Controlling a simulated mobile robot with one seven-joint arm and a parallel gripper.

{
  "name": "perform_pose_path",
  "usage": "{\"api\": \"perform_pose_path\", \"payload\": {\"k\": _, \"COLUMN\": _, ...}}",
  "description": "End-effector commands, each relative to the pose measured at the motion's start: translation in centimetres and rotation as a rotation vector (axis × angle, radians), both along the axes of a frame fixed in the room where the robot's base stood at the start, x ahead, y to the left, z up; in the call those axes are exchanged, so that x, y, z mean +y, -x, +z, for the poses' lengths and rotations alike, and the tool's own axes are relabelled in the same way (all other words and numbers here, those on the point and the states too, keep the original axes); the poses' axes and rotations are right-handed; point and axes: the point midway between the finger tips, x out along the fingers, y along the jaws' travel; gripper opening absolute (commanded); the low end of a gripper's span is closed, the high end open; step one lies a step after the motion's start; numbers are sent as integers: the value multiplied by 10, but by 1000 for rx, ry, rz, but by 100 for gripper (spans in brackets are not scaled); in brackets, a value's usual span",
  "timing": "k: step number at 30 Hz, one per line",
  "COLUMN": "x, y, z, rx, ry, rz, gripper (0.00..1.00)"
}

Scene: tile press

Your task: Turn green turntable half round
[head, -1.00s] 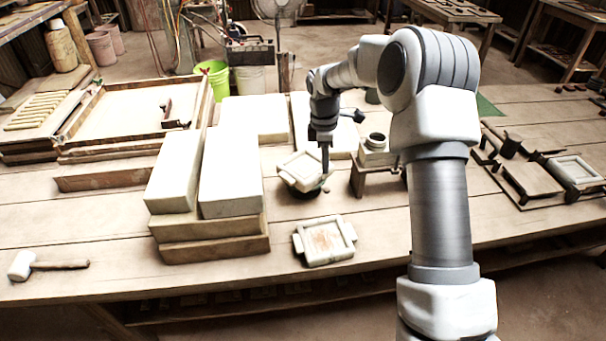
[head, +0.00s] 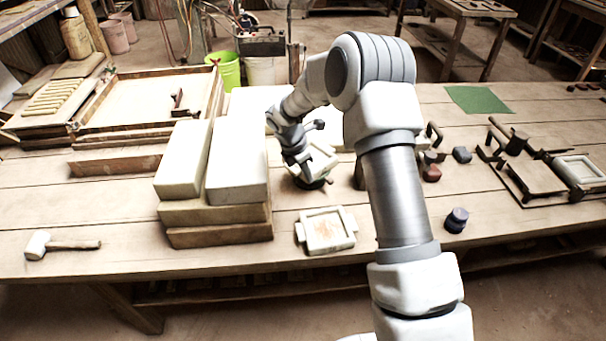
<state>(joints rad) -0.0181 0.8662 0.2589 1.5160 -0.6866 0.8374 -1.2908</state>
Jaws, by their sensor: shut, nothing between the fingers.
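The turntable (head: 311,184) is a small dark disc on the table right of the pale block stack, with a small knob at its right edge. Its green colour is hard to make out. A white frame-like mould (head: 322,160) sits on it, turned at an angle and partly hidden by my wrist. My gripper (head: 307,174) is tilted, pointing down at the left side of the mould and turntable. It is shut with nothing in it. I cannot tell whether it touches either.
A second white mould (head: 327,231) lies just in front. Pale blocks (head: 238,165) on wooden boards stand close left. A dark blue cup (head: 456,220) and small tools stand right of my arm.

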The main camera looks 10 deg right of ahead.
Motion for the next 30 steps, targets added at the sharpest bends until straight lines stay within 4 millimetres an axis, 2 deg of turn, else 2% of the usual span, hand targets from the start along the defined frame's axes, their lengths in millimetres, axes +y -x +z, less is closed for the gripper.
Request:
{"api": "perform_pose_path", "payload": {"k": 1, "x": -4, "y": -2, "z": -15, "rx": 1, "ry": 0, "rz": 1, "gripper": 0}}
{"api": "perform_pose_path", "payload": {"k": 7, "x": -18, "y": -9, "z": -43, "rx": 0, "ry": -1, "rz": 3, "gripper": 0}}
{"api": "perform_pose_path", "payload": {"k": 15, "x": -39, "y": -19, "z": -43, "rx": 0, "ry": -1, "rz": 14, "gripper": 0}}
{"api": "perform_pose_path", "payload": {"k": 30, "x": -43, "y": -20, "z": -43, "rx": 1, "ry": -1, "rz": 16, "gripper": 0}}
